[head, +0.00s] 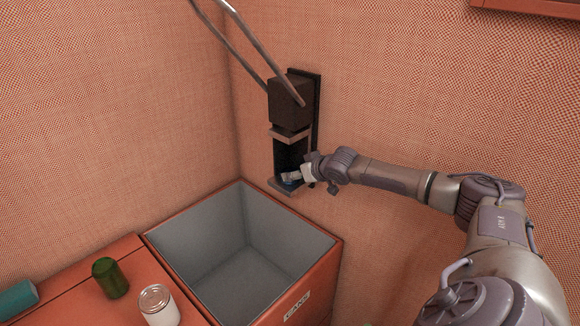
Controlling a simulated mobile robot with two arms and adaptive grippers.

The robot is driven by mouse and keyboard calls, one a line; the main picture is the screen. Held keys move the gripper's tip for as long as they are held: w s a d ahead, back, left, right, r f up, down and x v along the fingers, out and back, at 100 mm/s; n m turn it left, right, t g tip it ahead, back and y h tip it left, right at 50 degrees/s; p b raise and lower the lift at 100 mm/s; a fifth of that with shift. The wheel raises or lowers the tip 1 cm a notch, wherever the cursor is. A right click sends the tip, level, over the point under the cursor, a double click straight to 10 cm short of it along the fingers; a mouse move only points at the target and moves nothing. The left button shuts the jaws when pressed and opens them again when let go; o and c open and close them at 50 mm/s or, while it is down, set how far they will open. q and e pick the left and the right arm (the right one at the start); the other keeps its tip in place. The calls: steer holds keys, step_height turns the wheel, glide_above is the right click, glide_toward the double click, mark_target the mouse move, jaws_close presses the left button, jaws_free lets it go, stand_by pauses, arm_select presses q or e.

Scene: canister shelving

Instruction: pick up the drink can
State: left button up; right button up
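A wall-mounted can crusher (291,103) has a dark block, a long metal handle and a small lower ledge. A small blue and white piece, perhaps a flattened can (291,177), is at the ledge. My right gripper (303,174) comes in from the right and has its tips at this piece; whether they are closed on it is too small to tell. A teal cylinder (17,300) lies at the left edge. My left gripper is out of view.
An open red bin with grey inner walls (205,261), labelled "CANS", stands below the crusher and looks empty. The red counter (70,300) adjoins it on the left. The crusher's handle (238,36) rises to upper left. Woven-patterned walls close off the corner.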

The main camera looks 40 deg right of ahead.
steer(key=x, duration=0.4)
steer(key=shift+p, duration=0.3)
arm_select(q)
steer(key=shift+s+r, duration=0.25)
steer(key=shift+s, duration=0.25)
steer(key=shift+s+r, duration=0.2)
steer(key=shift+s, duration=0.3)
arm_select(e)
steer(key=shift+s, duration=0.1)
steer(key=shift+a, duration=0.1)
steer(key=c, duration=0.6)
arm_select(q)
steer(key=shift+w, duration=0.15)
arm_select(e)
steer(key=shift+o, duration=0.2)
steer(key=shift+a+r+b, duration=0.15)
steer(key=shift+r+b, duration=0.1)
steer(key=shift+b, duration=0.2)
step_height(320, 180, up, 7)
steer(key=shift+a+f+b, duration=0.15)
steer(key=shift+a+b, duration=0.05)
steer(key=shift+b, duration=0.55)
arm_select(q)
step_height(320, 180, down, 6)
steer(key=b, duration=0.4)
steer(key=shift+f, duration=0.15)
arm_select(e)
steer(key=s+a, duration=0.1)
steer(key=a, duration=1.8)
steer(key=shift+s, duration=0.4)
